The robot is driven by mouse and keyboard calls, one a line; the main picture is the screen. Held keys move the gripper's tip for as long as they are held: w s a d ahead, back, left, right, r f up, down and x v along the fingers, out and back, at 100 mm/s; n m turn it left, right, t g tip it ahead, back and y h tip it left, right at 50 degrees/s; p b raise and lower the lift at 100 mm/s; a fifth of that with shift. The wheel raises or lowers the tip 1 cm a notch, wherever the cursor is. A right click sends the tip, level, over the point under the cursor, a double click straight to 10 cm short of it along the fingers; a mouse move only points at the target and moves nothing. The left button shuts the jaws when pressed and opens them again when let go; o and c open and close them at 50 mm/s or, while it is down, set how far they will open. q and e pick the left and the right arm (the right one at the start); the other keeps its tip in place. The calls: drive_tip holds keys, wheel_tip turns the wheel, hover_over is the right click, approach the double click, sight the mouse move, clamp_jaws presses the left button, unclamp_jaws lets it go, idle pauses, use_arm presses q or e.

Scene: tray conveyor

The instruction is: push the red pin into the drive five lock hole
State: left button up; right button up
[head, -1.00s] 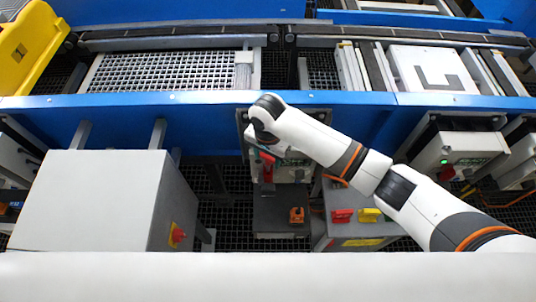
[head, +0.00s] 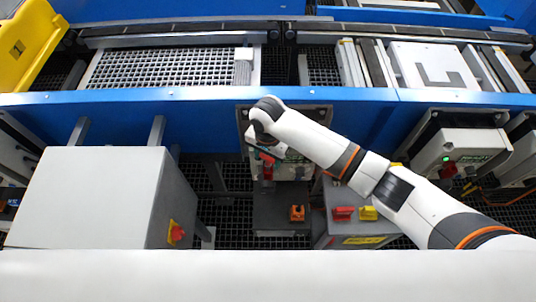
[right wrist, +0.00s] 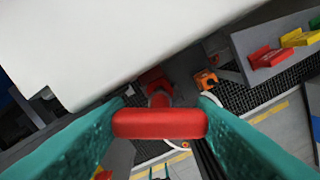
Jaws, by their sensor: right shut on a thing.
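My right gripper (head: 263,155) is in front of the drive box (head: 297,168) under the blue conveyor rail. In the right wrist view its teal fingers (right wrist: 160,121) are shut on the red pin (right wrist: 160,124), whose crossbar lies across between them. A further red part (right wrist: 158,92) shows beyond the crossbar; I cannot tell whether it belongs to the pin or the drive. A red piece (head: 267,172) also shows below the gripper in the head view. The lock hole is hidden, so I cannot tell how far the pin is in. My left gripper is out of view.
A grey cabinet (head: 90,195) with a red-and-yellow switch (head: 176,232) stands at left. An orange part (head: 297,213) sits on a dark block below the drive. Red (head: 343,214) and yellow (head: 368,213) pieces are on a grey box at right. Another drive box (head: 460,152) hangs farther right.

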sight(269, 164)
drive_tip(key=shift+f+b, duration=0.8)
drive_tip(key=shift+f, duration=0.9)
drive_tip(key=o, duration=1.1)
drive_tip(key=shift+r, duration=0.1)
drive_tip(key=shift+c, duration=0.2)
drive_tip(key=shift+s+r, duration=0.1)
drive_tip(key=shift+s, duration=0.05)
drive_tip(key=shift+w+r, duration=0.1)
drive_tip(key=shift+w, duration=0.1)
drive_tip(key=shift+r, duration=0.2)
wheel_tip(269, 164, up, 10)
drive_tip(key=shift+f+b, duration=0.1)
drive_tip(key=shift+b, duration=0.75)
drive_tip(key=shift+s+r, duration=0.3)
drive_tip(key=shift+r, duration=0.4)
